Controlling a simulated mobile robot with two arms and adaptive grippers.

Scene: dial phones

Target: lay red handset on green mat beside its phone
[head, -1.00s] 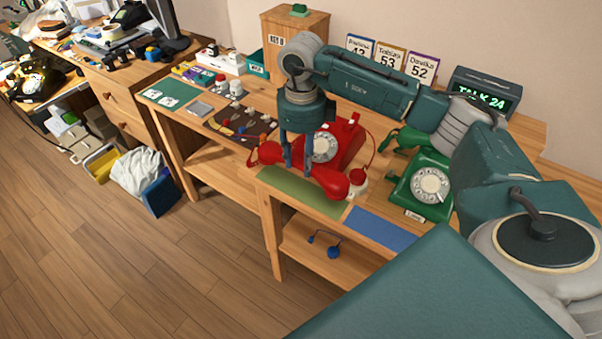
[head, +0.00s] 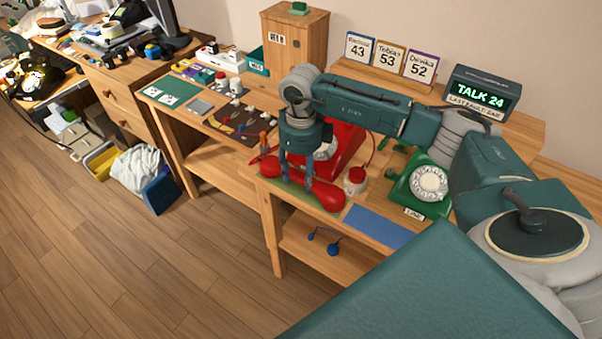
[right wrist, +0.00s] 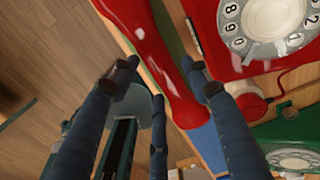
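The red handset (head: 328,197) lies lengthwise over the green mat (head: 287,188), in front of the red phone (head: 350,143), and hides most of the mat. I cannot tell whether it touches the mat. My right gripper (head: 297,182) comes down from above with one finger on each side of the handset's middle. The red phone's dial (right wrist: 262,18) shows at the upper right there. My left gripper is not in view.
A green phone (head: 428,185) stands right of the red phone. A blue mat (head: 378,227) lies in front of it. A small white object with a red top (head: 355,181) stands close to the handset's right end. Number cards (head: 390,58) and a lit display (head: 480,95) stand behind.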

